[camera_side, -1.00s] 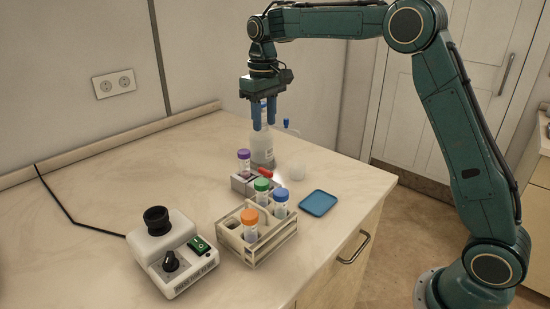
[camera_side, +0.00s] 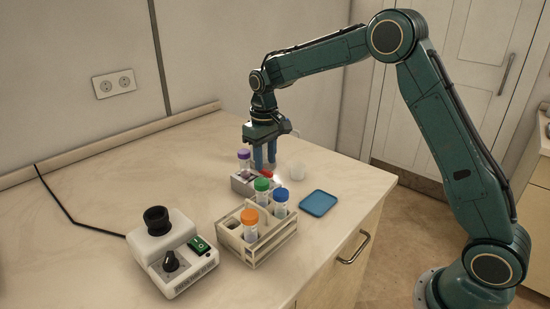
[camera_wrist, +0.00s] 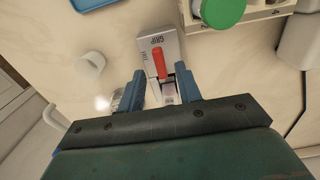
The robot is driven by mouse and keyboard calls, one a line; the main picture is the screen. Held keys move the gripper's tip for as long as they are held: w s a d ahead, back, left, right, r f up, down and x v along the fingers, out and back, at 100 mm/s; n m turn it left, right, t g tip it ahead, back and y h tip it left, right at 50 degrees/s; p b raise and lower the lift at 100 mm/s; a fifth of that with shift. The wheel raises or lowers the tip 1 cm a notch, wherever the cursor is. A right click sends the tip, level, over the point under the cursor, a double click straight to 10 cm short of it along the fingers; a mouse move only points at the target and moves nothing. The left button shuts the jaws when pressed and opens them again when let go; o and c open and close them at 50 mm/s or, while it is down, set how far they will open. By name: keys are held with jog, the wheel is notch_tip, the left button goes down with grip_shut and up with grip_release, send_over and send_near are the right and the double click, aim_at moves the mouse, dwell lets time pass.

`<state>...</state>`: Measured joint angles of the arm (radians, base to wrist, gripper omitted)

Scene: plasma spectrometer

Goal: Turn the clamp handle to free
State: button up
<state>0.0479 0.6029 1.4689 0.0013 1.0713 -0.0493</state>
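The clamp is a small grey block (camera_side: 241,184) with a red handle (camera_side: 267,174). In the wrist view the red handle (camera_wrist: 160,62) lies along the light block (camera_wrist: 151,43), pointing roughly up and down the picture. A purple-capped tube (camera_side: 244,155) stands at the clamp in the side view. In the wrist view my gripper (camera_wrist: 160,74) is open, with one finger on each side of the handle's near end. I see gaps between the fingers and the handle; contact is not visible.
A tube rack (camera_side: 262,250) with orange, green and blue caps stands in front of the clamp. A blue tray (camera_side: 318,203) and a small white cup (camera_side: 297,172) lie to the right. A switch box with a black knob (camera_side: 172,262) is front left.

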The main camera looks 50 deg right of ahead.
jog(key=shift+f, duration=1.25)
grip_shut()
